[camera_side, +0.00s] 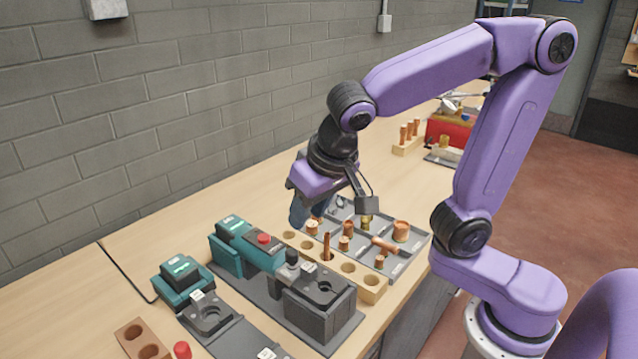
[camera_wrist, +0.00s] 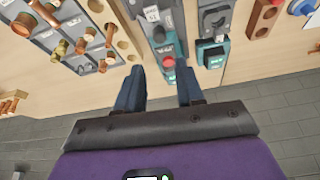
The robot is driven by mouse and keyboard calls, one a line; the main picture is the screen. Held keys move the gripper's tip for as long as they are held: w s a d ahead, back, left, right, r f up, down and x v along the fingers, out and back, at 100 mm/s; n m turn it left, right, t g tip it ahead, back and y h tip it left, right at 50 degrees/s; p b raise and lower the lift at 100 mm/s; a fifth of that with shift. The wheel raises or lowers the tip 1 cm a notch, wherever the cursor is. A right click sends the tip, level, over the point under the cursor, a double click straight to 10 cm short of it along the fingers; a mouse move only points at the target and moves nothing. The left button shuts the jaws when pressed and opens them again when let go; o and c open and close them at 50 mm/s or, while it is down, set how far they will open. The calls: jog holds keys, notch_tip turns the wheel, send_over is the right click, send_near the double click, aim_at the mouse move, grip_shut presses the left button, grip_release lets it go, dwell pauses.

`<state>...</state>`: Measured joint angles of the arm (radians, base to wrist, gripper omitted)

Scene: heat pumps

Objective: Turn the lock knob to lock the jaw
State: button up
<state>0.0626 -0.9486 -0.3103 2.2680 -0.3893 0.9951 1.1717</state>
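The teal pressing tool (camera_side: 240,243) lies on a dark base plate, with a red button (camera_side: 264,238) on top. A dark upright knob (camera_side: 292,257), probably the lock knob, stands between the tool body and the grey jaw block (camera_side: 325,300). My gripper (camera_side: 300,218) hangs above and behind the tool, apart from the knob. In the wrist view my gripper (camera_wrist: 161,78) is open, with two blue fingers spread and nothing held between them. The tool shows beyond the fingertips with its red button (camera_wrist: 168,62). The knob's turn angle is too small to tell.
A wooden block with holes (camera_side: 348,268) and a grey tray of copper fittings (camera_side: 415,250) lie close to the tool's right. A teal battery on a charger (camera_side: 180,275) and a second dark fixture (camera_side: 208,318) stand left and front. The brick wall is behind.

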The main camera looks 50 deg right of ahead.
jog(key=v, duration=0.6)
jog(key=shift+f, duration=0.1)
